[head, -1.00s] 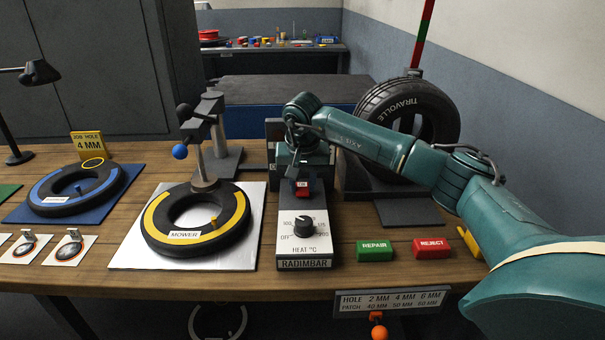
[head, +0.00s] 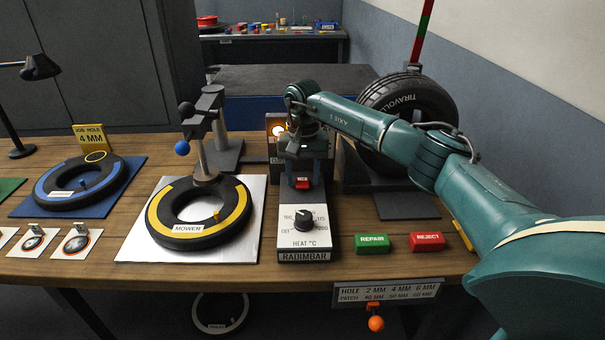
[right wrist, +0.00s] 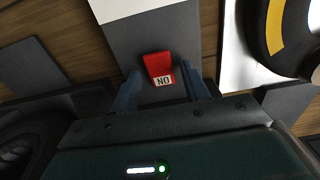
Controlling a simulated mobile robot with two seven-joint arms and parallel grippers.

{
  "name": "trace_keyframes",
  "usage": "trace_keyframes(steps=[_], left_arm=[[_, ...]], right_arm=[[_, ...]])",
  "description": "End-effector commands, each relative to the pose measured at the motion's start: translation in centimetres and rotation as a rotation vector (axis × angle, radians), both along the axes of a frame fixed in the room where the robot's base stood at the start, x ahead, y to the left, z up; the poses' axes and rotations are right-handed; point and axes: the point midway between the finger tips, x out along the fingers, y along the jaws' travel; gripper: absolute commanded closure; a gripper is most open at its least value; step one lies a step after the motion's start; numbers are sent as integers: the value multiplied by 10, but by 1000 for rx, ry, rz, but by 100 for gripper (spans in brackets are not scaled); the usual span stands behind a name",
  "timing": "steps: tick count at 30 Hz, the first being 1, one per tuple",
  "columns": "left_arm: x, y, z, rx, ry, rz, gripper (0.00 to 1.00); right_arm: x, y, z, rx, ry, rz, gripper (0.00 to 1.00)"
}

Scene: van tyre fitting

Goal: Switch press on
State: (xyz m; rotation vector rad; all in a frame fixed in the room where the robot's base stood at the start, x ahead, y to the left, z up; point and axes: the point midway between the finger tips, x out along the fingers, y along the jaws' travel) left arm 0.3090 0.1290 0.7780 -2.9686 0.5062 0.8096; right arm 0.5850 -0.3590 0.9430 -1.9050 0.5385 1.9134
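The press's heat unit (head: 304,241), labelled RADIMBAR, stands mid-bench with a round black HEAT °C dial (head: 303,220). Its red rocker switch (head: 302,184) is behind the dial. In the right wrist view the red switch (right wrist: 158,64) shows a white face lettered ON. My right gripper (right wrist: 162,88) is open and empty, its two blue-grey fingers on either side of the switch's near end. In the head view the right gripper (head: 302,172) is over the unit, just behind the switch; contact cannot be told. My left gripper is out of view.
A MOWER tyre (head: 197,237) lies on a white plate to the left, with a clamp stand (head: 205,150) behind it. Green REPAIR (head: 372,243) and red REJECT (head: 427,241) blocks lie to the right. A large tyre (head: 410,105) stands behind my right arm.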

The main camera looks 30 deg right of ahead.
Motion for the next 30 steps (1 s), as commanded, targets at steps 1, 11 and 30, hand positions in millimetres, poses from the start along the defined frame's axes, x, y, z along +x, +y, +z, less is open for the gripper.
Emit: trace_keyframes(steps=[1, 11, 30], left_arm=[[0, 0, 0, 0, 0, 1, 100], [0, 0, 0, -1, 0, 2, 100], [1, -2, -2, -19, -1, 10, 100]], right_arm=[[0, 0, 0, 0, 0, 0, 50], [0, 0, 5, 0, -1, 1, 49], [1, 0, 122, -1, -1, -1, 49]])
